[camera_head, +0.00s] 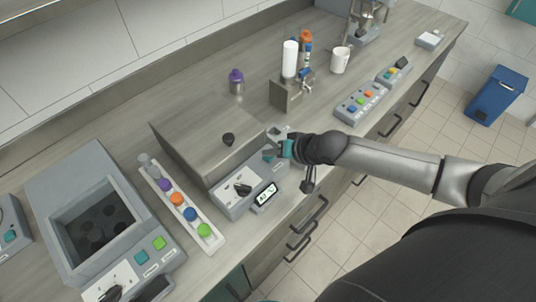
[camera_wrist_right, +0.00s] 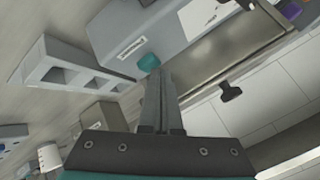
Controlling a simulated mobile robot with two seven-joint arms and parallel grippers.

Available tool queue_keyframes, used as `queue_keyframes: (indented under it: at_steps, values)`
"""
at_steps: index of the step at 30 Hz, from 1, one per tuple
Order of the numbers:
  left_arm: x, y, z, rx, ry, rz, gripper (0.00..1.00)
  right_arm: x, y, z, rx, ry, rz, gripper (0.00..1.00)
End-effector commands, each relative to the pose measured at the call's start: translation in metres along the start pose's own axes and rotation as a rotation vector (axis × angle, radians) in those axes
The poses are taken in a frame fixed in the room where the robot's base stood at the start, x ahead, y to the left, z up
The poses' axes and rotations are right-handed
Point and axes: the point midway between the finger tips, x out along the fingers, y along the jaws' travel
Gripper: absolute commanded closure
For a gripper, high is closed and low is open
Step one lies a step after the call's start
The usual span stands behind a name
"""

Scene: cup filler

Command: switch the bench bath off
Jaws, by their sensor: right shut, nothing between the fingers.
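The lidded grey unit that looks like the bench bath stands mid-counter in the head view, with a flat lid (camera_head: 200,125) and black knob (camera_head: 228,139). Its front panel (camera_head: 225,203) carries a black dial (camera_head: 242,188) and a lit display (camera_head: 266,194). My right gripper (camera_head: 269,154) is shut and empty over the panel's right end. In the right wrist view its closed fingers (camera_wrist_right: 160,80) point at a teal button (camera_wrist_right: 149,62) on the grey housing (camera_wrist_right: 125,30). The tips appear very close to the button; contact cannot be told. My left gripper is not in view.
A second grey unit with an open well (camera_head: 97,222) stands at left, with teal and green buttons. A white rack (camera_head: 180,205) of coloured caps lies between the units. A purple-capped bottle (camera_head: 236,82), a white mug (camera_head: 340,60) and a button box (camera_head: 361,103) stand behind and right.

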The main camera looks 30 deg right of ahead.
Motion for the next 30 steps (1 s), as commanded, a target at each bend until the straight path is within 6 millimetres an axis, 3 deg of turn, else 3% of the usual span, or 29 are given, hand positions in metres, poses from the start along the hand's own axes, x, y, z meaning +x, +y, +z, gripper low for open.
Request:
queue_keyframes:
  at_steps: [21,30]
  values:
    - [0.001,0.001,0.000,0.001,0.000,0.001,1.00,0.003,0.002,0.002,0.000,-0.001,0.001,1.00]
    - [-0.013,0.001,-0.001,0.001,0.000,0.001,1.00,-0.005,-0.003,-0.003,0.000,-0.001,0.000,1.00]
